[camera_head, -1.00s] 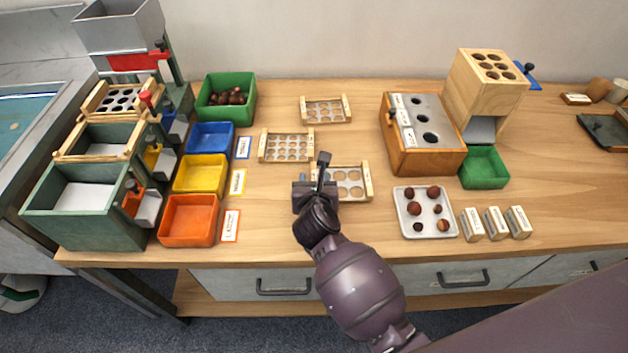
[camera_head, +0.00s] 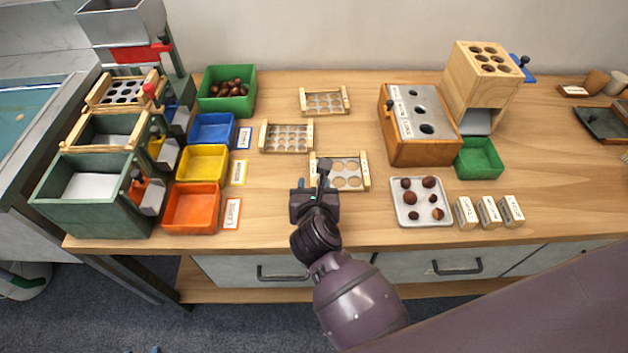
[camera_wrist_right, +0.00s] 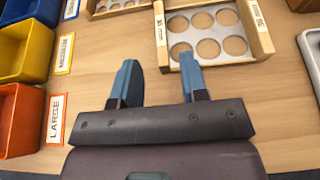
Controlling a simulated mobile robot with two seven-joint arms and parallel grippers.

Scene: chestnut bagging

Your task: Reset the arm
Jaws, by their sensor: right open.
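My right gripper (camera_head: 315,188) is over the front middle of the table, just left of the front wooden sizing tray (camera_head: 350,183). In the right wrist view, the gripper (camera_wrist_right: 158,85) is open, with two blue fingers apart and nothing between them. The same sizing tray with large round holes shows beyond the right finger in that view (camera_wrist_right: 205,22). The fingers look apart from the tray, though the height above the table is hard to tell. My left gripper is not in view.
Orange (camera_head: 191,228), yellow (camera_head: 203,163) and blue (camera_head: 212,129) bins stand left of the gripper. A white tray (camera_head: 420,221) with several chestnuts lies to the right, near labelled blocks (camera_head: 489,212). A wooden box (camera_head: 418,150) stands behind it. Bare table lies between gripper and white tray.

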